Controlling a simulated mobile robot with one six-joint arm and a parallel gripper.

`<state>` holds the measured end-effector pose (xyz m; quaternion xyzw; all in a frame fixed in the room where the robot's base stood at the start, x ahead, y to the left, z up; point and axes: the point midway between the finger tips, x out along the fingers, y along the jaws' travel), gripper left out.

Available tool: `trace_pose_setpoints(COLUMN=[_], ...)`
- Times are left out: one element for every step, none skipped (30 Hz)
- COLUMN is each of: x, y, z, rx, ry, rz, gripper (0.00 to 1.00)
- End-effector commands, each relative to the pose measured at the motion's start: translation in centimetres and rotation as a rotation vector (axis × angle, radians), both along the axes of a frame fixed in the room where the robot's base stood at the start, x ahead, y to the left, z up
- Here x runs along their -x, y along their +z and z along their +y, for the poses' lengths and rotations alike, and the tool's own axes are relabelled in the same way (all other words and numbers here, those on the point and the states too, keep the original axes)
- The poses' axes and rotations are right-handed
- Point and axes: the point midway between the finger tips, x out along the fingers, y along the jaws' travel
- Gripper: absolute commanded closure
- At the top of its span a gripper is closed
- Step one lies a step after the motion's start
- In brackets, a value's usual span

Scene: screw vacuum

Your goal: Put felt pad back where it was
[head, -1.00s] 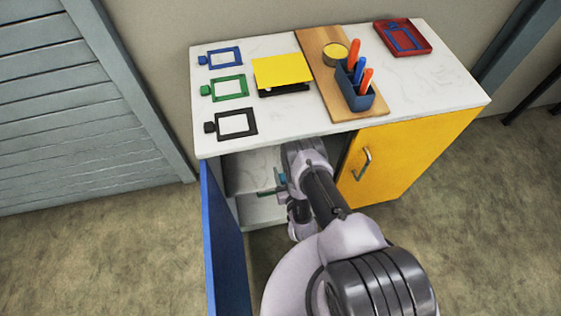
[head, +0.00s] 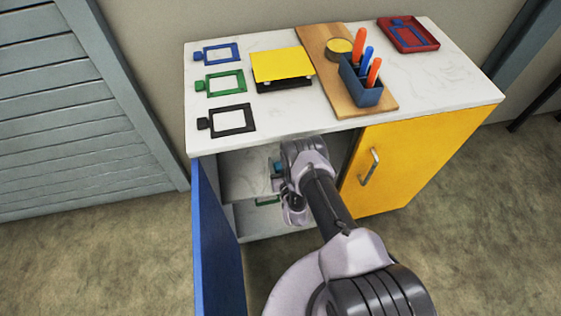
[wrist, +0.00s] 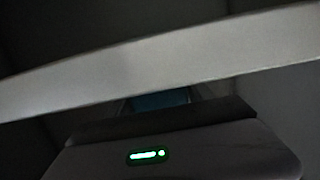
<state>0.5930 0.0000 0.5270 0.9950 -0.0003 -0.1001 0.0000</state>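I cannot tell for sure which thing is the felt pad. My gripper (head: 278,170) is inside the open left bay of the cabinet (head: 225,135), under the worktop. A small teal piece shows at its tip in the head view, and a teal patch (wrist: 160,100) shows ahead of my gripper's body in the dark wrist view. I cannot tell whether this is a held thing or part of the fingers. A green piece (head: 267,200) shows lower in the bay, left of my wrist. My arm hides part of the bay.
A pale shelf edge (wrist: 160,62) crosses the wrist view close by. The blue door (head: 215,240) stands open; the yellow door (head: 405,155) is shut. On top are frames, a yellow sheet (head: 282,64), a wooden board (head: 325,75) with a pen holder (head: 358,88), and a red tray (head: 425,43).

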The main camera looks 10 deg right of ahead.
Motion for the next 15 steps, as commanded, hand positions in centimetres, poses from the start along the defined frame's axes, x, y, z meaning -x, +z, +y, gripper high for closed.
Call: trace_pose_setpoints(x=[0.0,0.0,0.0,0.0,0.0,0.0,0.0,0.0,0.0,0.0,0.0,0.0,0.6,1.1,2.1], y=[0.0,0.0,0.0,0.0,0.0,0.0,0.0,0.0,0.0,0.0,0.1,0.4,0.6,0.8,1.2], z=[0.0,0.0,0.0,0.0,0.0,0.0,0.0,0.0,0.0,0.0,0.0,0.0,0.0,0.0,0.0], rx=[0.000,0.000,0.000,0.000,0.000,0.000,0.000,0.000,0.000,0.000,0.000,-0.001,-0.001,0.000,0.000], ry=[0.000,0.000,0.000,0.000,0.000,0.000,0.000,0.000,0.000,0.000,0.000,0.000,-0.001,-0.002,-0.001], rz=[0.000,0.000,0.000,0.000,0.000,0.000,0.000,0.000,0.000,0.000,0.000,0.000,0.002,0.003,0.004], gripper=[0.28,0.24,0.24,0.24,0.24,0.24,0.24,0.24,0.24,0.24,0.24,0.24,0.24,0.24,0.24])
